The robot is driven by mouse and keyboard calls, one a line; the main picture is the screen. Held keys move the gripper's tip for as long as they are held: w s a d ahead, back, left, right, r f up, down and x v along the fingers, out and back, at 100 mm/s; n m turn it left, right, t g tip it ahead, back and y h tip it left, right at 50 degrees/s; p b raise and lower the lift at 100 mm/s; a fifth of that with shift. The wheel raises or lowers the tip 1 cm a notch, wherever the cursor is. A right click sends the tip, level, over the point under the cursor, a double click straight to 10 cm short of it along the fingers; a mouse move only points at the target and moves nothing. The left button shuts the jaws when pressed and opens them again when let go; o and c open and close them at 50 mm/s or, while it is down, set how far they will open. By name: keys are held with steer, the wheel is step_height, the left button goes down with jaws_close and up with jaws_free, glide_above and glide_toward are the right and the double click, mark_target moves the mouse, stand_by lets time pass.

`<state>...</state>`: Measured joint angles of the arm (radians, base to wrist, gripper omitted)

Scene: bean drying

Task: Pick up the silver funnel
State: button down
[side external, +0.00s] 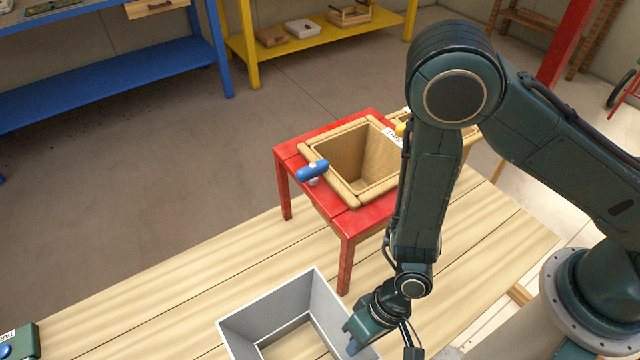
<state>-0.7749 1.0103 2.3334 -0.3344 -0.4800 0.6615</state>
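A silver-grey, square, box-like piece with sloping walls (252,322), which looks like the silver funnel, stands on the pale plank surface at the bottom centre. Planks show through its bottom, so it seems open below; its near part is cut off by the picture edge. My gripper (356,344) points down at its right-hand wall and overlaps that wall in the view. The fingertips are small and partly hidden, so I cannot tell whether they touch or hold the wall.
A red stand (347,224) behind the funnel carries a wooden bin (358,200) and a blue cylinder (312,171) at its left edge. A green box (22,341) with a blue button sits at the lower left. The planks between are clear.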

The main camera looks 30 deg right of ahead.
step_height(320, 180, up, 20)
stand_by(1.1)
steer(key=shift+a+r, duration=0.1)
steer(key=shift+r, duration=0.15)
stand_by(0.4)
